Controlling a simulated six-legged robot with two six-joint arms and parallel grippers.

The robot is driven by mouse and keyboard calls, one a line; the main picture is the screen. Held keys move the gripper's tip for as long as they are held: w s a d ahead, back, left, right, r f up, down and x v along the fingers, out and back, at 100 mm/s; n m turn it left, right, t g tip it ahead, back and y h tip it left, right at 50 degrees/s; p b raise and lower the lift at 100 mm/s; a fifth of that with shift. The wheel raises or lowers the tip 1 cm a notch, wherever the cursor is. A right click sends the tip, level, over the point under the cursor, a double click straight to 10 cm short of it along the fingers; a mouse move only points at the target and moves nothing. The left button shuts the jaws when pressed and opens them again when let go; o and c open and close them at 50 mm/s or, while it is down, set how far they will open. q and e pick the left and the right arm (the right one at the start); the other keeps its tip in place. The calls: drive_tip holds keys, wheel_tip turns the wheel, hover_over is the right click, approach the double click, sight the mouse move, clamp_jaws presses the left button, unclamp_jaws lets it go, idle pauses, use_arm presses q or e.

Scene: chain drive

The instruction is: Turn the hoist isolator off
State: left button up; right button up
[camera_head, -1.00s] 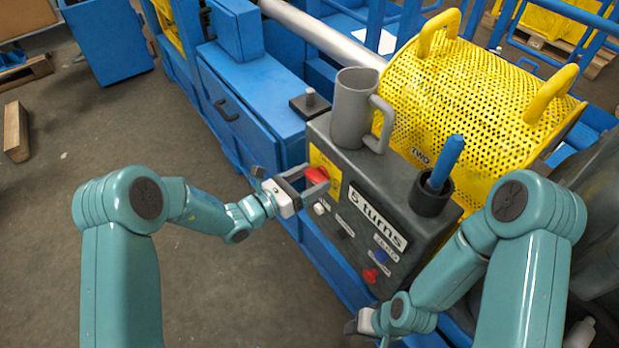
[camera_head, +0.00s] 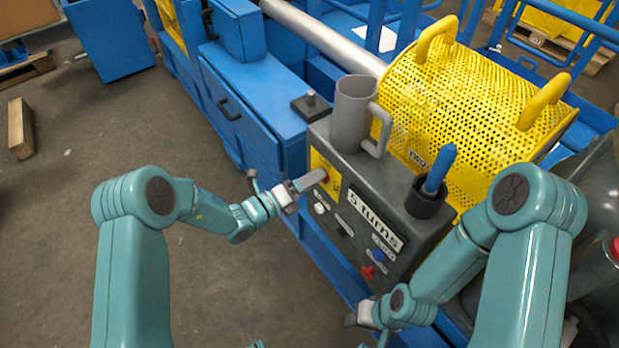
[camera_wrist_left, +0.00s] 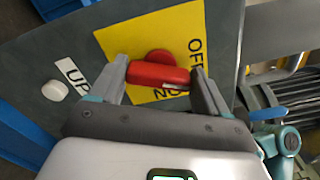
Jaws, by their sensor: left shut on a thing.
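The isolator's red handle (camera_wrist_left: 158,74) sits on a yellow plate (camera_wrist_left: 125,40) marked OFF and ON. In the wrist view, my left gripper (camera_wrist_left: 160,80) is shut on the handle, one finger at each end of the red bar. A round red part shows behind the bar. The lettering is partly hidden, and which mark the handle points at is unclear. In the head view, my left gripper (camera_head: 312,180) reaches the yellow plate (camera_head: 322,165) from the left and covers most of the handle. My right gripper (camera_head: 360,316) is low by the box, its fingers hidden.
The grey control box (camera_head: 375,190) carries a "5 turns" label, small buttons and a red knob (camera_head: 368,272). A grey jug (camera_head: 350,115) and a dark cup (camera_head: 427,202) with a blue handle stand on top. A yellow perforated guard (camera_head: 460,110) is behind.

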use_arm(q)
drive_tip(key=n+p, duration=0.1)
drive_tip(key=n, duration=0.4)
drive_tip(key=shift+w, duration=0.15)
idle(0.6)
drive_tip(key=o, duration=0.9)
drive_tip(key=shift+o, duration=0.6)
drive_tip(key=v, duration=1.6)
drive_tip(key=shift+a, duration=0.1)
